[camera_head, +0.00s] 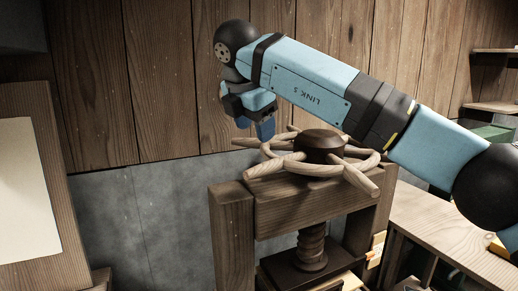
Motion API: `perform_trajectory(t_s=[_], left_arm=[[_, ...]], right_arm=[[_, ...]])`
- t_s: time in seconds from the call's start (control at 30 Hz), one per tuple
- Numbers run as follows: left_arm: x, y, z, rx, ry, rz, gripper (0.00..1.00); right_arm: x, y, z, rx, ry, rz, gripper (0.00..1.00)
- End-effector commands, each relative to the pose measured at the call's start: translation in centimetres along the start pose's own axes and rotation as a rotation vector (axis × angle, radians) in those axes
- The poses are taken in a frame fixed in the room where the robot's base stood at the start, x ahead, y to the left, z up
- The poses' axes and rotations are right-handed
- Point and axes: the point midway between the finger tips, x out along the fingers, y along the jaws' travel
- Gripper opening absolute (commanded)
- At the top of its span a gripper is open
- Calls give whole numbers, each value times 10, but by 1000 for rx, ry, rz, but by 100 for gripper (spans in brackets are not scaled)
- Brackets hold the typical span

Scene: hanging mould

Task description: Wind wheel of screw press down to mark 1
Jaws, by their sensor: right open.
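The screw press (233,235) stands in the middle of the head view, a wooden frame with a vertical threaded screw (311,248). Its wheel (368,182) lies flat on top, with pale wooden spoke handles around a dark hub (320,146). My right arm reaches in from the right over the wheel. My right gripper (256,126) is open, with blue fingers pointing down at the wheel's far left rim. I cannot tell whether a finger touches the rim. No mark 1 can be made out. My left gripper is not in view.
A dark plate (290,274) sits below the screw. A wooden bench (465,235) stands at the right, close to the press. A pale panel (28,190) in a wooden frame is at the left. A plank wall (120,80) stands behind.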

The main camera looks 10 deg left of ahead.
Motion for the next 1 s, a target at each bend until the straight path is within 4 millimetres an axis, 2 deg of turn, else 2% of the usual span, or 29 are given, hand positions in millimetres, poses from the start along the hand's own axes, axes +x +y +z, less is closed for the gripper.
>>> perform_trajectory(t_s=[0.1, 0.3, 0.77, 0.9, 1.0], left_arm=[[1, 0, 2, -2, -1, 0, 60], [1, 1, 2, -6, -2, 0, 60], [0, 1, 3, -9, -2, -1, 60], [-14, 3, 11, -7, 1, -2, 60], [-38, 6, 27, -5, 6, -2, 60]], right_arm=[[-20, 0, 0, 0, -3, 1, 59], [-36, 0, -1, -1, -1, 1, 59], [-36, -1, -3, -2, 3, -1, 59], [-41, -10, -18, -2, 7, -3, 59], [-57, -23, -43, -1, 4, -2, 59]])
